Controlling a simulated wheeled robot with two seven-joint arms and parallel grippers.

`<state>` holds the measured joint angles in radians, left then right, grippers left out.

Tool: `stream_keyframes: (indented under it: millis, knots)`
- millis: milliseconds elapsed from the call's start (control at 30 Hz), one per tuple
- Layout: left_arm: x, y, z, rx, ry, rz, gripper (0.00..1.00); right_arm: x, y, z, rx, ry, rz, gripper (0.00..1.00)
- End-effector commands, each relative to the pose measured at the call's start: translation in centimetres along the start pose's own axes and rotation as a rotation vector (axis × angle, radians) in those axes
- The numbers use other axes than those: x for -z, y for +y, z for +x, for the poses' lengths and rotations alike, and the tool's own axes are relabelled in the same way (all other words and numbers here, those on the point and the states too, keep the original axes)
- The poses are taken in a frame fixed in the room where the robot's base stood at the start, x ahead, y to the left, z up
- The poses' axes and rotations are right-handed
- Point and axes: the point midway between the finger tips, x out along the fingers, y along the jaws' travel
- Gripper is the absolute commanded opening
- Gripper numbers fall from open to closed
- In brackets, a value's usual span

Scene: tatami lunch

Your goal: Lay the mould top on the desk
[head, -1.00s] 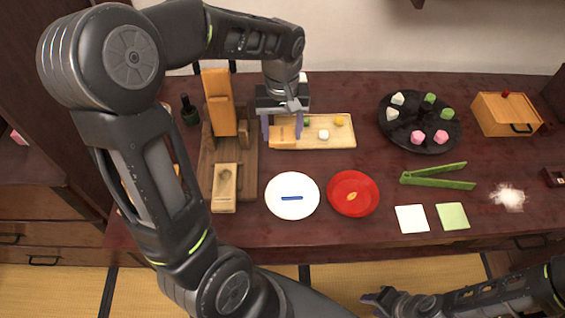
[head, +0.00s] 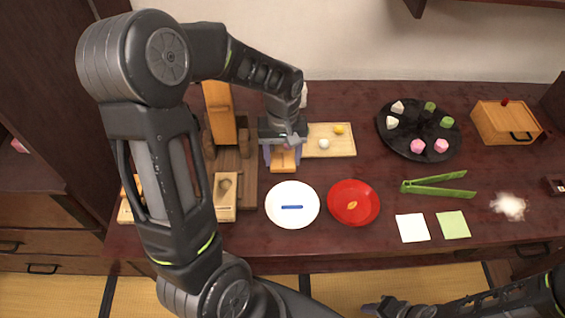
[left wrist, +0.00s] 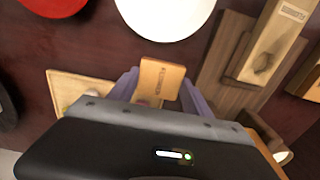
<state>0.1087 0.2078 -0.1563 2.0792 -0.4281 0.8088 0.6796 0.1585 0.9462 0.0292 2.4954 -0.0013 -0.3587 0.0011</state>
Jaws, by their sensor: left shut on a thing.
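The mould top (head: 284,167), a small light-wood block, is held between the fingers of my left gripper (head: 283,155). It is over the desk (head: 385,185), between the tray and the white plate; I cannot tell whether it touches the desk. In the left wrist view, the mould top (left wrist: 160,79) sits between the two purple fingers, with dark writing on its face. A wooden mould piece with a hollow (head: 225,200) lies on the dark wooden stand at left. My right gripper (head: 375,306) is at the bottom edge, its opening unclear.
The white plate (head: 275,209) with a blue stick is just in front. A red bowl (head: 368,212) is beside it. The light-wood tray (head: 343,151) with small sweets is behind right. Green tongs (head: 440,189) and a black round tray (head: 402,150) are farther right.

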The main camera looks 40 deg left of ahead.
Motion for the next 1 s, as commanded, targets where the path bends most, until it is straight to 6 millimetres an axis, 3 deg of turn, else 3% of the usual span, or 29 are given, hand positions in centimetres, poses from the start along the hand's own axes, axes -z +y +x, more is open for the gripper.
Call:
stream_keyframes:
  millis: [200, 600, 633, 900, 1000]
  knots:
    - [-0.1, -0.1, 2.9, 0.003, -0.004, -0.001, 0.18, 0.0, 0.0, 0.1, 0.0, 0.0, 0.0, 0.36]
    - [-0.1, 0.0, 3.5, 0.001, -0.002, 0.0, 0.18, 0.0, 0.2, 0.4, 0.0, 0.0, 0.0, 0.36]
    - [-0.1, 0.0, 3.5, 0.001, -0.002, 0.0, 0.58, 0.0, 0.2, 0.4, 0.0, 0.0, 0.0, 0.36]
    - [-0.1, 0.0, 3.4, 0.001, -0.002, 0.0, 0.79, 0.0, 0.1, 0.3, 0.0, 0.0, 0.0, 0.36]
    - [-0.1, 0.0, 3.4, 0.001, -0.002, 0.0, 0.79, 0.0, 0.1, 0.3, 0.0, 0.0, 0.0, 0.36]
